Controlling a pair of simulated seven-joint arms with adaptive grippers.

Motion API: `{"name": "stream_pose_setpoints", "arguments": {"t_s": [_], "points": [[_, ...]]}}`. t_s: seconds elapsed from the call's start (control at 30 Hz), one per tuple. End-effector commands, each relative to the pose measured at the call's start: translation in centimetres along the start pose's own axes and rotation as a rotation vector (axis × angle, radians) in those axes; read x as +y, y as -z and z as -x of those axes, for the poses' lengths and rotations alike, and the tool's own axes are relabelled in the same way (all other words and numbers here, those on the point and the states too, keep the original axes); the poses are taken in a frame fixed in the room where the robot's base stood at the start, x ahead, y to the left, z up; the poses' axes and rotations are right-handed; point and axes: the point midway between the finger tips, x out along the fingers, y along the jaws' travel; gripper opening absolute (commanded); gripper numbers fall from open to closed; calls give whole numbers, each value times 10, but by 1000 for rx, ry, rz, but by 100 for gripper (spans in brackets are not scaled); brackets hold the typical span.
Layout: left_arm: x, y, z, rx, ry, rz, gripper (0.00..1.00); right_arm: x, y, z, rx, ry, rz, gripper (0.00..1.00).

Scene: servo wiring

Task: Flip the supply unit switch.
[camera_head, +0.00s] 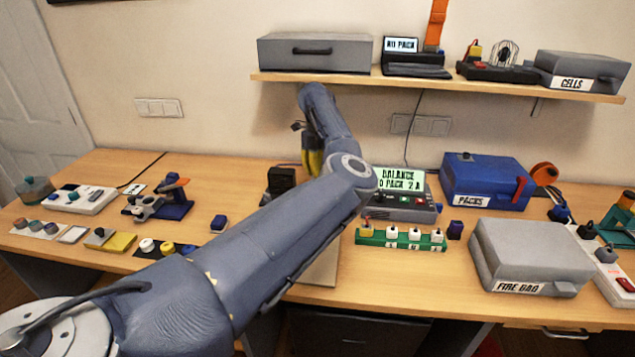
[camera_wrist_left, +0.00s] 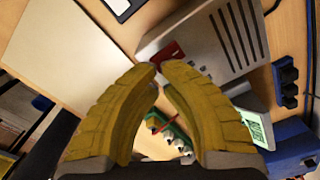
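In the left wrist view, a grey unit with dark vent slots (camera_wrist_left: 215,40) and a red switch (camera_wrist_left: 171,51) fills the upper middle; it looks like the supply unit. My left gripper (camera_wrist_left: 159,66) has its yellow fingertips together, right by the red switch. I cannot tell whether they touch it or which way the switch is tipped. In the head view my left gripper (camera_head: 313,160) is mostly behind my own arm, at the back middle of the table. The unit and its switch are hidden there by my arm. My right gripper is not in view.
The balance charger (camera_head: 400,200) stands right of my arm, behind a green strip of white plugs (camera_head: 400,239). A dark box (camera_head: 282,182) stands left of the gripper. A blue packs case (camera_head: 487,182) and a grey fire bag box (camera_head: 528,257) stand right. A shelf (camera_head: 440,84) hangs above.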

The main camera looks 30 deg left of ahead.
Motion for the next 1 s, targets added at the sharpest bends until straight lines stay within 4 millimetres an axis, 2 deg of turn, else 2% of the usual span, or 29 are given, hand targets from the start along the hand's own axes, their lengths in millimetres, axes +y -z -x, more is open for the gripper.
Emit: {"name": "stream_pose_setpoints", "arguments": {"t_s": [1.0], "points": [[0,0,-11,0,-1,0,0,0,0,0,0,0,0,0]]}}
